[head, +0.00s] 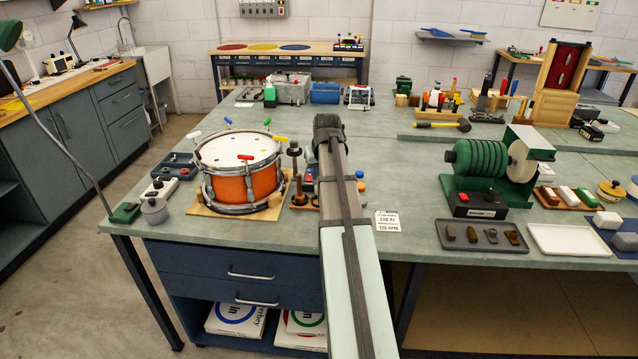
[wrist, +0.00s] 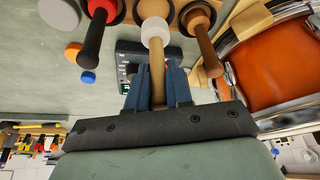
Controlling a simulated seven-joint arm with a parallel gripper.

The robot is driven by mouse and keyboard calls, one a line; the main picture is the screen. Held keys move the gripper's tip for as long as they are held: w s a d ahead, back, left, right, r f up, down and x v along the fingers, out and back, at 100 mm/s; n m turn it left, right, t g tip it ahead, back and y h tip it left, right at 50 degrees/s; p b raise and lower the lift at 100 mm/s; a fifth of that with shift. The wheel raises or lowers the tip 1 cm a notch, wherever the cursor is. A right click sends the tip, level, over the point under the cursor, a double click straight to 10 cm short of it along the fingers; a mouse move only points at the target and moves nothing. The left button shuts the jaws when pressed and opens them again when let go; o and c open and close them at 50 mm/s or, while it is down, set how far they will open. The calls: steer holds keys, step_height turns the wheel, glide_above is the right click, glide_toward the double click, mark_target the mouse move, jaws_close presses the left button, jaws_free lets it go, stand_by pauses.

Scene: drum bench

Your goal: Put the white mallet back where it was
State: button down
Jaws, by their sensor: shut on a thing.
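In the wrist view my gripper (wrist: 157,75) is shut on the pale wooden handle of the white mallet (wrist: 156,32). The mallet's white part lies just beyond the fingertips, in line with a ringed place of the wooden rack (wrist: 178,12). I cannot tell whether the mallet is in that place or only in front of it. A black-handled mallet with a red part (wrist: 91,40) is on one side of it and a brown mallet (wrist: 203,45) on the other. In the head view my arm hides the gripper and the white mallet; part of the rack (head: 301,198) shows left of the arm.
The orange drum (head: 240,184) stands on its wooden base close left of the rack. A dark box (wrist: 128,56) lies behind the fingers in the wrist view. Blue (wrist: 88,77) and orange (wrist: 87,64) pieces are nearby. A white card (head: 388,221) lies right of my arm.

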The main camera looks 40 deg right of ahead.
steer(key=shift+f, duration=1.9)
steer(key=shift+f, duration=0.1)
steer(key=c, duration=1)
jaws_free()
steer(key=shift+c, duration=0.2)
steer(key=v, duration=1.2)
